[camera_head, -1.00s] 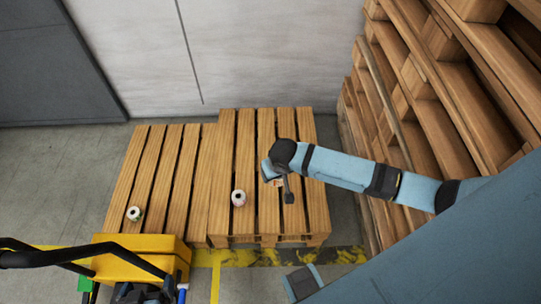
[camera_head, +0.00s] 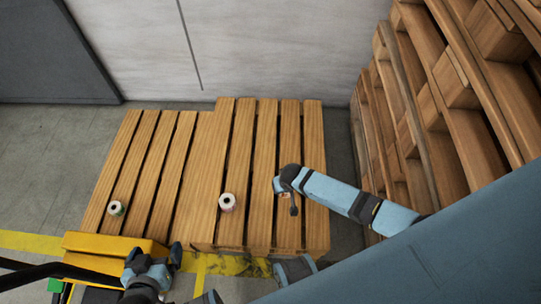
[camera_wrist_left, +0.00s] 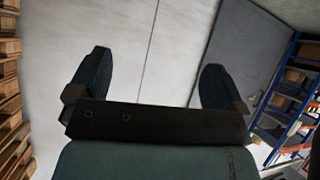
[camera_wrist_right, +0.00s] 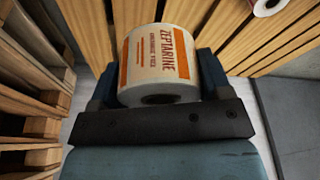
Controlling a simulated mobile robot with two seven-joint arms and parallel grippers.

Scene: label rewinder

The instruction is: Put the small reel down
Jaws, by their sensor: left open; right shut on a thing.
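The small reel (camera_wrist_right: 160,68), white with orange bands and printed lettering, is held between the fingers of my right gripper (camera_wrist_right: 158,80). In the head view my right gripper (camera_head: 285,192) is over the right part of the wooden pallets, mostly hiding the reel. I cannot tell whether the reel touches the slats. My left gripper (camera_head: 152,257) is open at the lower left, beside the yellow block; the left wrist view shows its fingers (camera_wrist_left: 155,80) apart with nothing between them.
One white reel (camera_head: 227,201) stands on the pallet (camera_head: 264,160) left of my right gripper. Another reel (camera_head: 116,208) is on the left pallet (camera_head: 150,165). A yellow block (camera_head: 92,243) is in front. Tall pallet stacks (camera_head: 440,110) rise at the right. Slats behind the reels are clear.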

